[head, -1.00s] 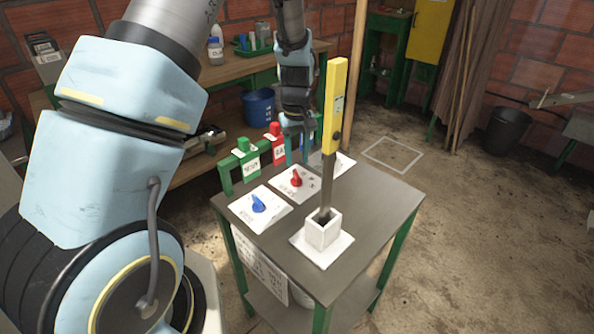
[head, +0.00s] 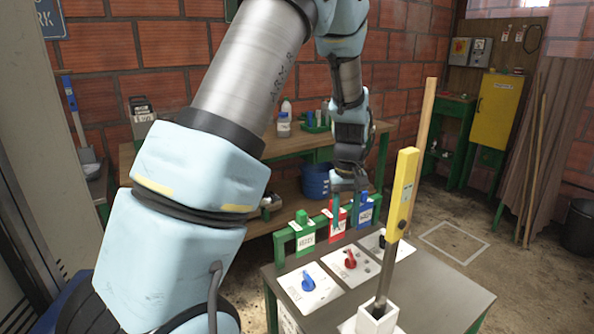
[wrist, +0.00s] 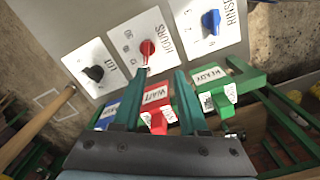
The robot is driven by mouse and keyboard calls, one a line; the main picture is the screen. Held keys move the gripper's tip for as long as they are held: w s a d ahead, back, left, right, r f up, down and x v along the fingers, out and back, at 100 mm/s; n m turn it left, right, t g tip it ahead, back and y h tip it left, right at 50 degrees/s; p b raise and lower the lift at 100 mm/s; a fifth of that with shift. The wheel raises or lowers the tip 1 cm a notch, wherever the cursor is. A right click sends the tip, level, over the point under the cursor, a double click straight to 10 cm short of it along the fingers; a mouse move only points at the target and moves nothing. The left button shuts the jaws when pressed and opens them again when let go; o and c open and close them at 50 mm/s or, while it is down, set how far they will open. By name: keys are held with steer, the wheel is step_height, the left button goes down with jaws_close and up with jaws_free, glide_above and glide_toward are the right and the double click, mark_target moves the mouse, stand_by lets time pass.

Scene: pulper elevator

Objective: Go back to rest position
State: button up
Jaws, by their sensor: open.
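My gripper (wrist: 160,97) is open in the wrist view, its two green fingers apart above the row of tags. In the head view it hangs at the end of my arm (head: 348,190), over the back edge of the small table (head: 440,283). The red tag (wrist: 157,103) shows between and below the fingers, apart from them as far as I can tell. The green tag (wrist: 212,90) is to the right and the blue tag (wrist: 108,113) is partly hidden by the left finger. Nothing is held.
The table holds a blue knob (head: 308,281), a red knob (head: 350,259) and a black knob (head: 382,240). A yellow-handled lever (head: 402,195) stands in a white socket (head: 378,316). A wooden post (head: 420,150) rises behind. A workbench (head: 290,152) with a blue bucket (head: 316,180) is at the back.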

steer(key=s+a+r, duration=0.2)
steer(key=s+a, duration=0.1)
steer(key=a, duration=0.5)
steer(key=s+a+r+t, duration=0.1)
steer(key=s+a+r, duration=0.1)
steer(key=a, duration=0.6)
steer(key=s+a+r, duration=0.1)
steer(key=s+a, duration=0.4)
steer(key=a, duration=0.3)
steer(key=shift+a+r+m+t, duration=0.15)
steer(key=shift+r+m+t, duration=0.15)
steer(key=shift+r+m, duration=0.1)
